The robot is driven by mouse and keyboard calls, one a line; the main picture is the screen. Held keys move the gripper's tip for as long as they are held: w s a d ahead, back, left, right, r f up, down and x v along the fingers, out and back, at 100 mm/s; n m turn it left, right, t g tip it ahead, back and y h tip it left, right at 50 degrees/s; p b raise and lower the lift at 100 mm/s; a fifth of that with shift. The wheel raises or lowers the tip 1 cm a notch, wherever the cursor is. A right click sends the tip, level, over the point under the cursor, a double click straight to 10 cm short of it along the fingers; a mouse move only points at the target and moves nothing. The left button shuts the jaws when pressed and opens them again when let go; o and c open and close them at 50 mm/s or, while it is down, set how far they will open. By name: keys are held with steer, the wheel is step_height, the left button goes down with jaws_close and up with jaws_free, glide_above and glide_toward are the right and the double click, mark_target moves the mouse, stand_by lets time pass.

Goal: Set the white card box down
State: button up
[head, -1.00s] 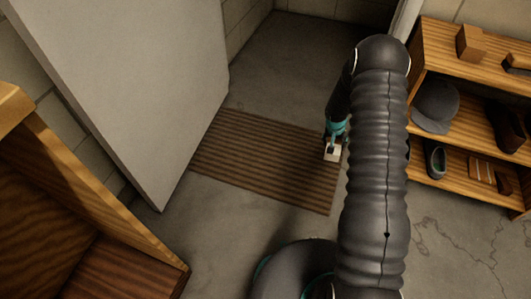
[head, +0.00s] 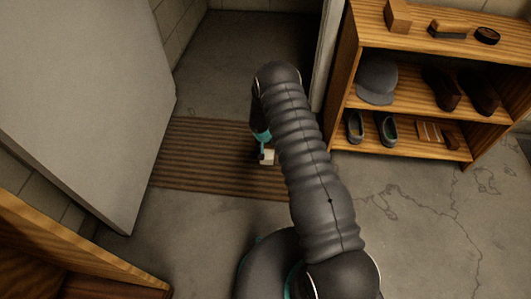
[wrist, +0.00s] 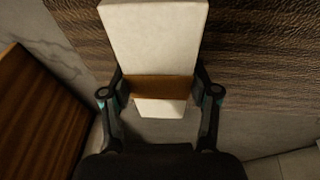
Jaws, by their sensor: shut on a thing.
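The white card box (wrist: 152,40) is held between the two fingers of my gripper (wrist: 160,88) in the wrist view. A brown band (wrist: 160,89) crosses the box between the fingertips. In the head view my gripper (head: 263,142) points down, and the box (head: 267,158) shows as a small pale shape below it, over the right part of the brown striped mat (head: 190,165). My arm hides part of the mat there. I cannot tell how high the box is above the mat.
A wooden shelf (head: 352,75) with a cap (head: 377,82), shoes (head: 384,129) and brushes stands right of the mat. A grey door panel (head: 90,100) is at left, with wooden furniture (head: 70,250) below it. Bare cracked floor (head: 420,220) lies in front of the shelf.

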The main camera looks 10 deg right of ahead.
steer(key=shift+a+f, duration=0.35)
steer(key=shift+f, duration=1.85)
steer(key=shift+f, duration=0.15)
steer(key=o, duration=1.1)
